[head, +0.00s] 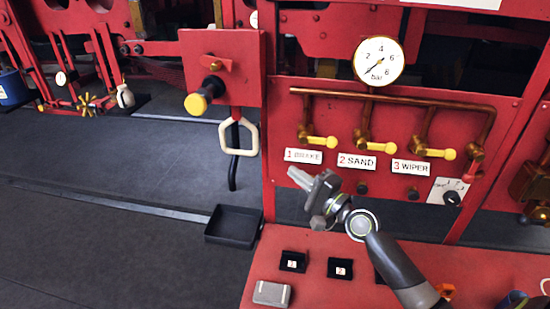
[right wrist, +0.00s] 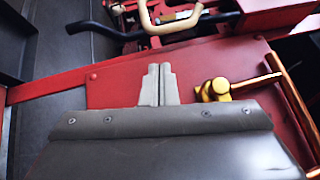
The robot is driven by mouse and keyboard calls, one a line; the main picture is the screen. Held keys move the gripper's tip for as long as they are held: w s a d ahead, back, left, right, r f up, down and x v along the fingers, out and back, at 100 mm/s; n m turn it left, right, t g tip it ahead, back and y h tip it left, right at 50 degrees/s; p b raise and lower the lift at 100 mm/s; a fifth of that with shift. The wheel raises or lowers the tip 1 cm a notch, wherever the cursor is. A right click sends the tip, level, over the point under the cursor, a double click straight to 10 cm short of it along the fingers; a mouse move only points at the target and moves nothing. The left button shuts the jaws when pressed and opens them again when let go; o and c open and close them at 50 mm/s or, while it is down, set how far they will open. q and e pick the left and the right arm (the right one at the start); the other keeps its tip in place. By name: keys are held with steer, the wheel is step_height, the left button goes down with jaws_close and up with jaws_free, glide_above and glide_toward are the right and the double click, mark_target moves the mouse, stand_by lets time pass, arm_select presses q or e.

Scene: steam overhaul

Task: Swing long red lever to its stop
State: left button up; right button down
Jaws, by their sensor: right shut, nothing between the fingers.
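No part is plainly the long red lever. A short red handle (head: 215,62) sits on the square red panel (head: 250,80), above a yellow-capped black knob (head: 200,100). A cream loop handle (head: 252,138) hangs below that panel beside a curved black bar (head: 232,172); the loop (right wrist: 160,24) and bar (right wrist: 100,26) also show in the right wrist view. A red-handled valve (head: 472,168) ends the copper pipe at right. My right gripper (head: 298,177) is shut and empty, in front of the red panel below the BRAKE label; its fingers (right wrist: 157,85) show closed together. My left gripper is out of view.
Yellow-handled valves (head: 322,141) line the copper pipe (head: 390,97), below a pressure gauge (head: 379,61). A black tray (head: 233,226) lies left of the red bench (head: 325,246), which carries small black blocks and a grey box (head: 272,293). The dark floor at left is open.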

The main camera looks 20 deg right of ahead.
steer(key=p+x, duration=0.2)
steer(key=x, duration=0.8)
steer(key=shift+f, duration=0.1)
